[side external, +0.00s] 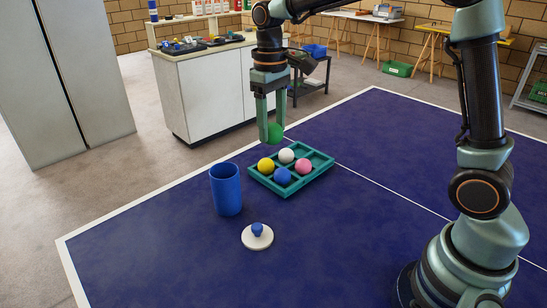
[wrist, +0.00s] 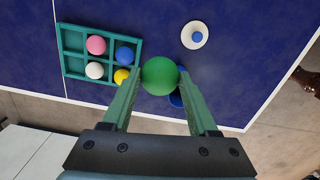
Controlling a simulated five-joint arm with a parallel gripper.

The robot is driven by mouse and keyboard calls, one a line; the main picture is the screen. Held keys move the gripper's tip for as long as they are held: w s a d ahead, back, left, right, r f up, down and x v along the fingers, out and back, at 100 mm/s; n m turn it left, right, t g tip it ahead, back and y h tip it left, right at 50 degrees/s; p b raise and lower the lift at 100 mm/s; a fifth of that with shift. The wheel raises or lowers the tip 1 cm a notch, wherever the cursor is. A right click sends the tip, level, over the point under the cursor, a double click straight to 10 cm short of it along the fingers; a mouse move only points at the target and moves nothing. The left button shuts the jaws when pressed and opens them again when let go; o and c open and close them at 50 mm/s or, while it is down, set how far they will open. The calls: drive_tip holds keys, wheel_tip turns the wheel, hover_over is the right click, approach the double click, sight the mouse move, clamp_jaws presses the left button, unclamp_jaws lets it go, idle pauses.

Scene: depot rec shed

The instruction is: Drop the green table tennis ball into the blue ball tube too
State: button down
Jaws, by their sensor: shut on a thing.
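My gripper (side external: 270,134) is shut on the green ball (side external: 275,131) and holds it in the air above the tray's back left corner in the side view. In the wrist view the green ball (wrist: 160,76) sits between the two fingertips. The blue ball tube (side external: 226,190) stands upright and open-topped on the blue table, left of the tray; its inside is not visible. In the wrist view the tube (wrist: 175,100) is mostly hidden behind the ball and a finger. A white lid with a blue knob (side external: 257,237) lies on the table in front of the tube.
The teal compartment tray (side external: 318,173) holds a yellow ball (side external: 266,165), a white ball (side external: 286,156), a blue ball (side external: 283,176) and a pink ball (side external: 303,166). The blue table (side external: 160,250) is clear around the tube and lid. A white cabinet (side external: 205,95) stands beyond the table edge.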

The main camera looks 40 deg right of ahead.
drive_tip(key=w+a+n+t, duration=0.1)
drive_tip(key=w+a+n, duration=0.7)
drive_tip(key=n, duration=0.6)
wheel_tip(320, 180, down, 9)
drive_tip(key=shift+w+d, duration=0.15)
drive_tip(key=shift+w, duration=0.05)
drive_tip(key=shift+r, duration=0.1)
drive_tip(key=shift+c, duration=0.4)
unclamp_jaws()
